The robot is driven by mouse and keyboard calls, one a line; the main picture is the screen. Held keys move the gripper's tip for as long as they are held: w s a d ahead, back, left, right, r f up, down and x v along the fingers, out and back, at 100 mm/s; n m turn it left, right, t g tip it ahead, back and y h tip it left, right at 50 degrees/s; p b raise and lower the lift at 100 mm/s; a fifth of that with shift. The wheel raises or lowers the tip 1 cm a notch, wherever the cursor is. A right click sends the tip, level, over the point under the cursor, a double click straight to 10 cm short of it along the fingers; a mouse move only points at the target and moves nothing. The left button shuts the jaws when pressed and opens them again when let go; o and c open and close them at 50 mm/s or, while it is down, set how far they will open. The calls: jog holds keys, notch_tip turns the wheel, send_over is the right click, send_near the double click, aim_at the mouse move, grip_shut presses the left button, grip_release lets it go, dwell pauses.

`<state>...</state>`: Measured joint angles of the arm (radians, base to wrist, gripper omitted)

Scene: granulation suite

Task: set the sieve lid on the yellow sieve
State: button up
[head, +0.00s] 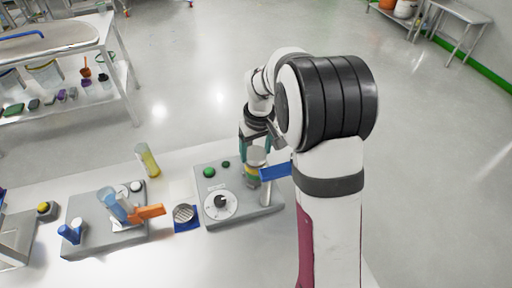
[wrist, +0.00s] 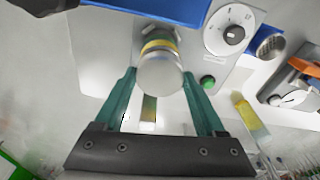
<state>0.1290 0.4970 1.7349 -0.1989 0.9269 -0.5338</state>
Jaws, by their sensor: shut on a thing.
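My gripper (head: 256,146) is at the right end of the grey machine with the dial. In the wrist view its two teal fingers stand on either side of a round grey lid (wrist: 160,75), and it is shut on it. The lid's face points toward the wrist camera. Directly beyond the lid is a stack with a yellow band, the yellow sieve (wrist: 160,46); it also shows in the head view (head: 252,172), partly hidden by my arm. The lid lines up roughly with the sieve, but I cannot tell whether they touch.
A blue bar (head: 275,172) juts out beside the stack. The grey machine (head: 213,177) has a dial and green buttons.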

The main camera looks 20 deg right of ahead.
aim_at(256, 154)
jog(key=shift+f, duration=0.4)
dwell(0.8)
jog(key=o, duration=1.4)
jog(key=shift+r, duration=4)
